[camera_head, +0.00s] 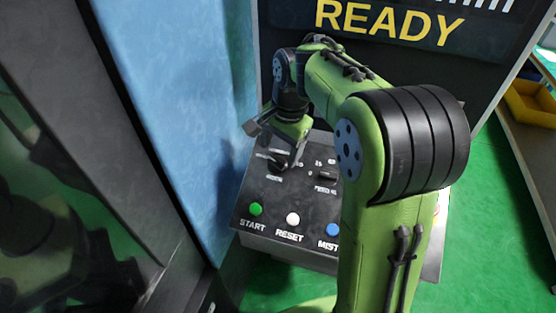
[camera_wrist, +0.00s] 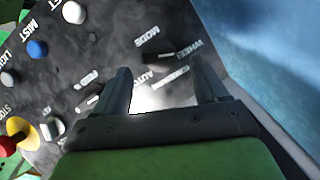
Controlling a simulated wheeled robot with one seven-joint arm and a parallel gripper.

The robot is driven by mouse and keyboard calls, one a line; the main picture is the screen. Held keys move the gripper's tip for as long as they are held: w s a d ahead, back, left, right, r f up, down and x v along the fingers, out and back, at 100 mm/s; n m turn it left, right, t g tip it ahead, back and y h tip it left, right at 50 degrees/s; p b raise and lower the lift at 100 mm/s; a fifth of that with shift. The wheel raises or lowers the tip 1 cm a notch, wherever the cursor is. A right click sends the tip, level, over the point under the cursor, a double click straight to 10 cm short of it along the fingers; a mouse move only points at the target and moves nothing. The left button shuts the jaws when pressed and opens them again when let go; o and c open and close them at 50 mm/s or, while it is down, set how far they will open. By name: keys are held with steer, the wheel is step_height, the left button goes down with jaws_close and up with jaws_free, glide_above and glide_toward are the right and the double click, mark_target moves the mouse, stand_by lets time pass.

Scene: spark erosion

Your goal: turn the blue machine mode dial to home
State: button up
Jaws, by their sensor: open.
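The control panel (camera_head: 262,190) stands at the blue machine. Its mode dial is a dark knob (camera_wrist: 157,57) by the MODE and AUTO lettering in the wrist view, and I see no blue on it. In the head view a dark knob (camera_head: 276,167) close under my gripper appears to be this dial. My gripper (camera_wrist: 163,90) is open, its two fingers apart with nothing between them. The dial lies beyond the fingertips in the wrist view. I cannot tell whether they touch it. The dial's exact setting and a home mark are not readable.
A green START button (camera_head: 256,209), a white RESET button (camera_head: 293,218) and a blue MIST button (camera_head: 333,230) line the panel's front. Another dark knob (camera_head: 326,174) sits to the right. A blue machine wall (camera_head: 175,75) rises at left. A READY screen (camera_head: 390,20) stands behind.

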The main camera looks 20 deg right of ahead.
mark_target(277, 160)
steer(key=f, duration=0.2)
steer(key=shift+a+f, duration=0.2)
steer(key=shift+f, duration=0.15)
steer(key=shift+w+f, duration=0.2)
steer(key=shift+f, duration=0.1)
steer(key=shift+c, duration=0.3)
steer(key=shift+r, duration=0.1)
steer(key=c, duration=1)
